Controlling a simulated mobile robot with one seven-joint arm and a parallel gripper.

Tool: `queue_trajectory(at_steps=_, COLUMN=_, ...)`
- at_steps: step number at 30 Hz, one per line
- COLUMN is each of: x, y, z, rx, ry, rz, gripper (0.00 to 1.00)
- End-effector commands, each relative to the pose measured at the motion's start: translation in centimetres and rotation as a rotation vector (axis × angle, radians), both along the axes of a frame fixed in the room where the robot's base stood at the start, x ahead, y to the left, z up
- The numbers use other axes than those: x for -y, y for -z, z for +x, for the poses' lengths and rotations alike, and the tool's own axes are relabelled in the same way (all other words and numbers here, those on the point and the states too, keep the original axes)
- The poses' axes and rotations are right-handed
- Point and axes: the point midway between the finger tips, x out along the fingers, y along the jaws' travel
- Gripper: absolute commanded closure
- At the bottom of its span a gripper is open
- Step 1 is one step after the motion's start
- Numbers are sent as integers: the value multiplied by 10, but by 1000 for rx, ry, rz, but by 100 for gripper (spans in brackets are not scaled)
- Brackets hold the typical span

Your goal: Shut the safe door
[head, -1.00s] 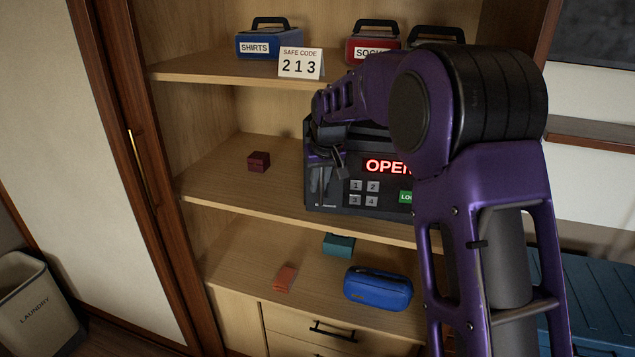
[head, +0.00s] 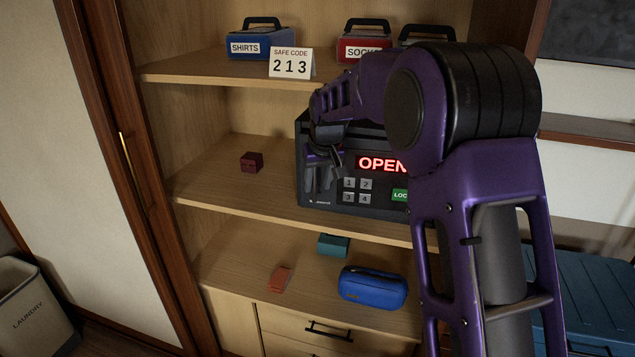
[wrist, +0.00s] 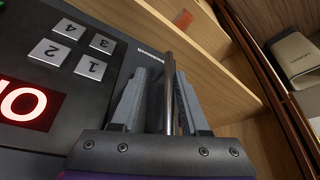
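The dark grey safe (head: 375,201) stands on the middle shelf. Its red display (head: 381,163) reads OPEN, above number keys and a green lock key (head: 399,195). My arm hides its right side, and I cannot tell how far the door stands open. My gripper (head: 318,186) points down in front of the left part of the safe's face. In the wrist view the metal bar handle (wrist: 170,85) runs between the two fingers of my gripper (wrist: 163,95). The fingers are apart, with a visible gap on the left of the bar.
A small dark red box (head: 251,162) sits left of the safe. The code card (head: 291,64) reads 213 on the top shelf, by labelled cases. Below are a blue pouch (head: 372,287), a teal box (head: 333,245) and an orange block (head: 279,279). A laundry bin (head: 32,310) stands lower left.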

Motion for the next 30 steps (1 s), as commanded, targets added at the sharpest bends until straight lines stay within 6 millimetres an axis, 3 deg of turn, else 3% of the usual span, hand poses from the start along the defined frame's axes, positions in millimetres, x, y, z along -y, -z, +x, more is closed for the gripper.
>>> queue_trajectory(at_steps=5, x=-2, y=-2, z=-1, rx=1, ry=-3, rz=3, gripper=55)
queue_trajectory(at_steps=10, x=0, y=-20, z=-7, rx=3, ry=-3, rz=3, gripper=55)
queue_trajectory(at_steps=24, x=15, y=-123, z=-47, rx=3, ry=1, rz=2, gripper=55)
queue_trajectory(at_steps=30, x=19, y=-151, z=-59, rx=2, ry=1, rz=1, gripper=55)
